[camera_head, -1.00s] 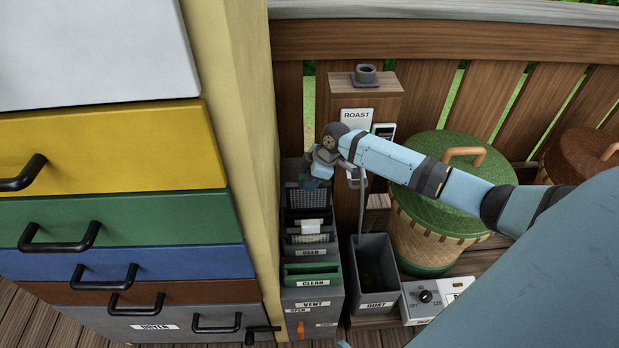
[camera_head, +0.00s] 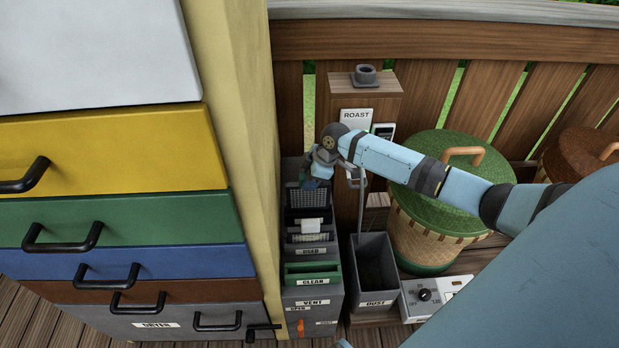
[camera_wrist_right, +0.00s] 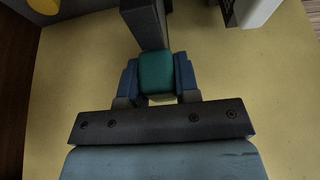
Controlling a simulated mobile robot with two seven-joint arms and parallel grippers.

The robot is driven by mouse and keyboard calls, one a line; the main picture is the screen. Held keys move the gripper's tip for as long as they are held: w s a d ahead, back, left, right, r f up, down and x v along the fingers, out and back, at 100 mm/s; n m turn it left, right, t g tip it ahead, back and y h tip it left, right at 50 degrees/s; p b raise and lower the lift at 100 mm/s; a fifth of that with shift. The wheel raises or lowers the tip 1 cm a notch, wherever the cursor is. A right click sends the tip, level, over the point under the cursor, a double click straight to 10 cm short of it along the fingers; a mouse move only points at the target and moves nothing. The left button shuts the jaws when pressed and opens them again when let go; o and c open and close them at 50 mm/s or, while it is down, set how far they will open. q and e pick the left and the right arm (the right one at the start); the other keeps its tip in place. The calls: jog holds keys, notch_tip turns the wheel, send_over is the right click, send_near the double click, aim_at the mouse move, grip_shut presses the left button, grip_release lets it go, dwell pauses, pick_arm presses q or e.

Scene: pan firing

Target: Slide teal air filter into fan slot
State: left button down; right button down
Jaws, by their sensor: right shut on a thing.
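In the right wrist view my right gripper (camera_wrist_right: 158,80) is shut on a teal block-like part (camera_wrist_right: 156,72), taken to be the teal air filter's grip. A dark grey bar runs from it towards the top of the picture. In the head view my right gripper (camera_head: 320,174) is at the back of the grey unit, just above a dark mesh-fronted part (camera_head: 307,198). The fan slot cannot be made out; the gripper and wrist cover that area. My left gripper is not in view.
In front of the gripper are compartments labelled USED (camera_head: 311,251) and CLEAN (camera_head: 312,281). A grey DUST bin (camera_head: 374,275) stands to the right, beside a green-lidded basket (camera_head: 440,190). The dryer's drawers (camera_head: 120,215) and cream side wall (camera_head: 240,120) close off the left.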

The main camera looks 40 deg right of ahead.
jog(key=shift+p, duration=0.4)
dwell(0.3)
jog(key=shift+f+b, duration=1.1)
jog(key=shift+f, duration=1.25)
jog(key=shift+r, duration=0.15)
jog(key=shift+r+p, duration=1.9)
jog(key=shift+p, duration=0.9)
dwell(0.4)
